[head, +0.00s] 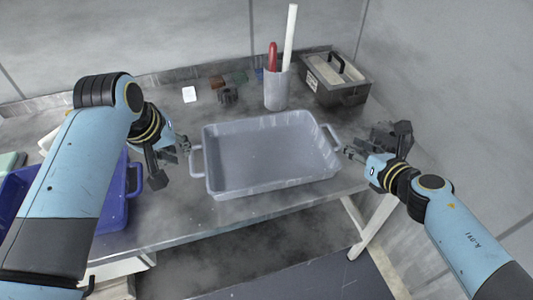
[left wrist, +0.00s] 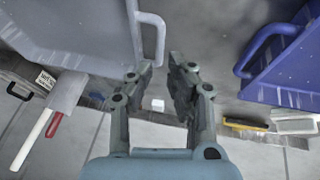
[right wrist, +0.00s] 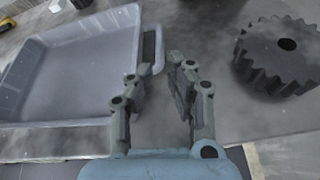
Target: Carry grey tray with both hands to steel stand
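The grey tray (head: 268,187) is shallow, rectangular and looks empty. It rests on the metal worktop, with a loop handle at each short end. My left gripper (head: 184,147) is beside the left handle (head: 197,161); in the left wrist view its fingers (left wrist: 160,62) are apart, close to the handle (left wrist: 158,36), with nothing between them. My right gripper (head: 347,152) is beside the right handle (head: 331,134); in the right wrist view its fingers (right wrist: 164,62) are apart, the left one by the handle (right wrist: 157,50). I cannot make out a separate steel stand.
A blue crate (head: 118,212) stands left of the tray. Behind the tray are a grey cup (head: 277,90) with a white rod and a red tool, and a dark toolbox (head: 340,93). A dark gear (right wrist: 275,58) lies near my right gripper. Walls close off the back and right.

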